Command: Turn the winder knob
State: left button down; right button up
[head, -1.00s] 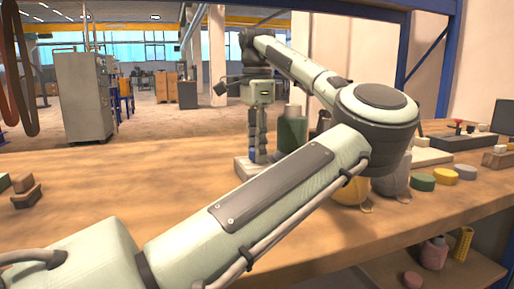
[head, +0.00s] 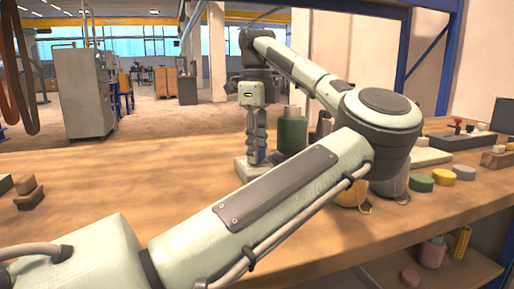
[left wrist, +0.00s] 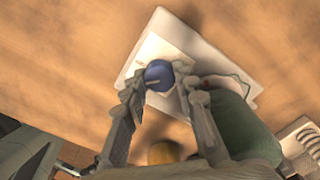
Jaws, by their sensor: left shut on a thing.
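The winder knob is a small blue round knob (left wrist: 158,73) with a pale line on it, on a white plate. The plate (left wrist: 205,48) looks tilted in the left wrist view; in the head view the white base (head: 243,171) stands on the workbench. My left gripper (left wrist: 160,86) points down from above, with one finger on each side of the knob, and is shut on it. In the head view the left gripper (head: 257,158) hides most of the knob. My right gripper is not in view.
A dark green bottle (head: 292,133) stands close beside the gripper, to its right. Green, yellow and grey round pieces (head: 421,183) lie at the right of the workbench. Small dark blocks (head: 28,193) sit at the left. The bench between is clear.

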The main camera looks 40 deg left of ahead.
pick_arm(q)
jog(key=m, duration=0.5)
jog(key=shift+m, duration=0.4)
dwell(0.4)
jog(key=c, duration=1.2)
grip_release()
jog(key=shift+r, duration=0.1)
notch_tip(320, 180, up, 12)
jog(key=shift+f, duration=0.1)
